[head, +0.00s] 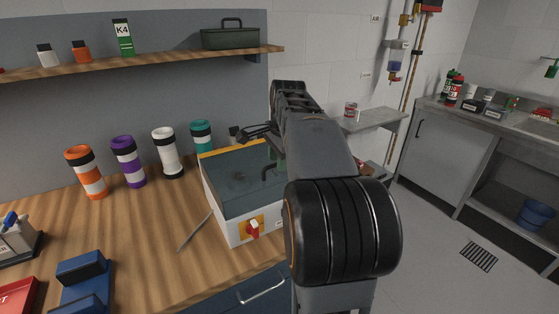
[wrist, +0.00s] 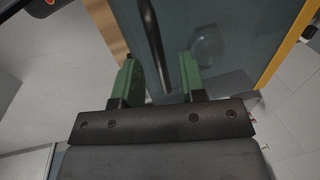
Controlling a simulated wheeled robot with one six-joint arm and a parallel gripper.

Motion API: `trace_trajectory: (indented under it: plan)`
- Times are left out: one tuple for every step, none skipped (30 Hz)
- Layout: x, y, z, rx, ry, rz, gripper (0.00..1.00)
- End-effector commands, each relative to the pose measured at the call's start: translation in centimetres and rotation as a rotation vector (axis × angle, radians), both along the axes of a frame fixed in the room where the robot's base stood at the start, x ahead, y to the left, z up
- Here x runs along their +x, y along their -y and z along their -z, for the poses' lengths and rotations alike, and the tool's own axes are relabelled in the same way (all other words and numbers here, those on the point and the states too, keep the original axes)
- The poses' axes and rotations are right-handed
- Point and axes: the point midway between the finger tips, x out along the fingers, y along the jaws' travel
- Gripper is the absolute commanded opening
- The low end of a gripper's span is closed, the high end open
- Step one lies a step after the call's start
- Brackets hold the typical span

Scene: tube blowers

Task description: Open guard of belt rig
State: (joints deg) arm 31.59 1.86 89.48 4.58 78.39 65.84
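The belt rig (head: 226,212) is a white box on the wooden bench. Its guard (head: 232,177) is a dark see-through lid with a yellow strip along the back edge; it lies shut. A dark bar handle (head: 265,172) stands on the guard's right part; it also shows in the wrist view (wrist: 152,40). My gripper (wrist: 157,65) has green fingers, spread apart. The handle shows between them, with gaps on both sides; I cannot tell their exact depth. In the head view my arm hides the rig's right side and most of the gripper.
A red switch on a yellow plate (head: 251,229) is on the rig's front. A thin grey tool (head: 194,233) lies left of the rig. Orange (head: 85,172), purple (head: 128,162), white (head: 167,153) and teal (head: 201,134) cylinders stand behind.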

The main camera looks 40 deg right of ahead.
Motion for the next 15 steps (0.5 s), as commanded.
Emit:
trace_trajectory:
  plan:
    - [0.03,-0.02,0.18,0.0,-0.001,0.0,0.38]
    - [0.04,0.0,0.24,0.0,0.0,0.0,0.38]
    - [0.06,0.0,0.28,0.0,0.0,0.0,0.38]
    - [0.06,0.0,0.29,0.0,0.0,0.0,0.38]
    - [0.06,0.0,0.3,0.0,0.0,0.0,0.38]
    - [0.06,0.0,0.31,0.0,0.0,0.0,0.38]
    - [0.07,0.0,0.3,0.0,0.0,0.0,0.38]
    - [0.06,0.0,0.3,0.0,0.0,0.0,0.38]
    - [0.07,0.0,0.3,0.0,0.0,0.0,0.38]
    - [0.07,0.01,0.29,0.0,0.0,0.0,0.38]
    - [0.07,0.01,0.29,0.0,0.0,0.0,0.37]
    - [0.06,0.01,0.29,0.0,0.0,0.0,0.33]
    - [0.06,0.01,0.29,0.0,0.0,0.0,0.3]
    - [0.06,0.01,0.28,0.0,0.0,0.0,0.27]
    - [0.06,0.01,0.28,0.0,0.0,0.0,0.24]
